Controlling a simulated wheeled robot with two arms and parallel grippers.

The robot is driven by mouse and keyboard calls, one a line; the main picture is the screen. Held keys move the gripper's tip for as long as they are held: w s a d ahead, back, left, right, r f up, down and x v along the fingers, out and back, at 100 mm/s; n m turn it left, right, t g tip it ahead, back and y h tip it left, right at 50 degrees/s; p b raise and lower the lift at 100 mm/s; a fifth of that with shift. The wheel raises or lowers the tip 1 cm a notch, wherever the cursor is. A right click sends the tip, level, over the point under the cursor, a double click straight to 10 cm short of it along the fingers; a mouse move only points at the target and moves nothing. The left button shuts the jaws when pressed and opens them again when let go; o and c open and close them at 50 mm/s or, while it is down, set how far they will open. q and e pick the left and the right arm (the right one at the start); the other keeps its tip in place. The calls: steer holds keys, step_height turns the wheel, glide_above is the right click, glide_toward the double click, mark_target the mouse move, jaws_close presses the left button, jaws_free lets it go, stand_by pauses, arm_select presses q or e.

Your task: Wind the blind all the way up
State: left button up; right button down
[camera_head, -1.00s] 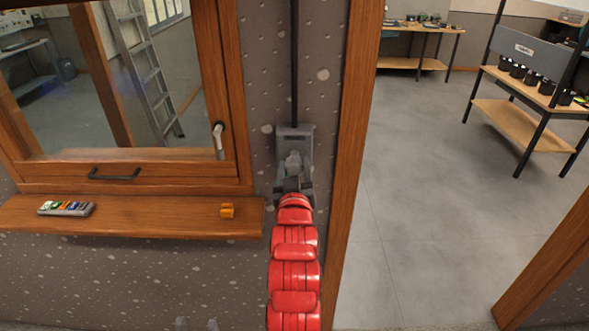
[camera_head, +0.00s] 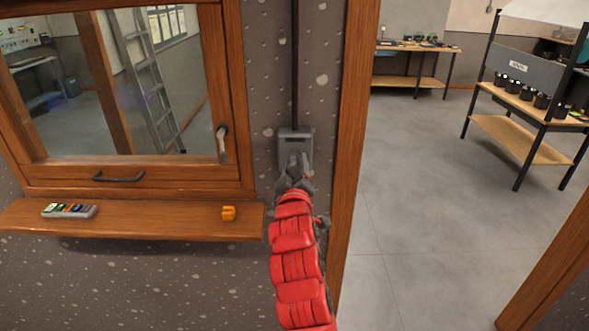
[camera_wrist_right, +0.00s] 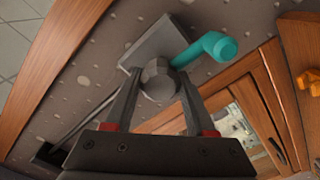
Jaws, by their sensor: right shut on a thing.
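A grey winder box (camera_head: 296,143) is fixed to the wall right of the window, with a dark strap (camera_head: 295,70) running up from it. In the right wrist view the box (camera_wrist_right: 140,48) carries a grey faceted knob (camera_wrist_right: 158,80) with a teal crank handle (camera_wrist_right: 212,47) at its right. My right gripper (camera_head: 296,172) is at the front of the box; its two fingers (camera_wrist_right: 157,90) are closed on either side of the knob. In the head view the gripper hides the knob and handle. No blind fabric shows over the window glass. My left gripper is not in view.
A wooden sill (camera_head: 150,218) below the window holds a grey block with coloured sliders (camera_head: 69,211) and a small orange item (camera_head: 228,213). A window handle (camera_head: 221,140) is left of the box. A wooden door frame (camera_head: 355,120) stands close on the right, with open floor beyond.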

steer(key=shift+r, duration=0.1)
stand_by(0.5)
steer(key=shift+c, duration=1.1)
jaws_free()
steer(key=s+p, duration=1)
steer(key=s, duration=0.7)
steer(key=shift+s, duration=0.2)
